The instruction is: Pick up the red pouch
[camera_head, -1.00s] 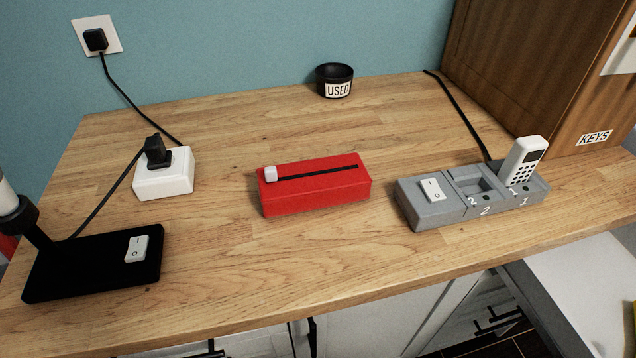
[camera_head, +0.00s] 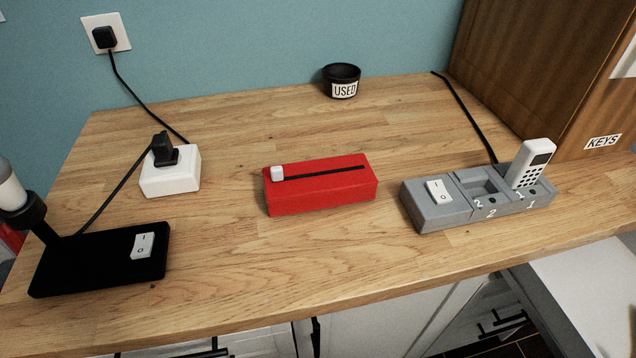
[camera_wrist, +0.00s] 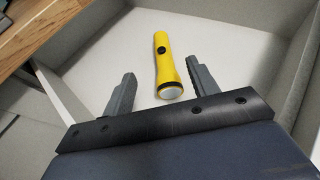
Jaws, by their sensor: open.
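The red pouch (camera_head: 320,188) is a red box shape with a black zip line and a white pull tab at its left end. It lies on the wooden counter (camera_head: 230,235) near the middle in the head view. My gripper (camera_wrist: 158,85) shows only in the wrist view, with its two grey fingers apart and nothing gripped. It is over a pale open drawer or tray (camera_wrist: 220,60), away from the pouch. The pouch is not in the wrist view.
A grey charging dock (camera_head: 435,212) with a white handset (camera_head: 530,164) stands right of the pouch. A white socket block (camera_head: 170,178) and black lamp base (camera_head: 85,262) are at left. A black "USED" cup (camera_head: 341,80) stands behind. A wooden "KEYS" cabinet (camera_head: 550,70) is at right.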

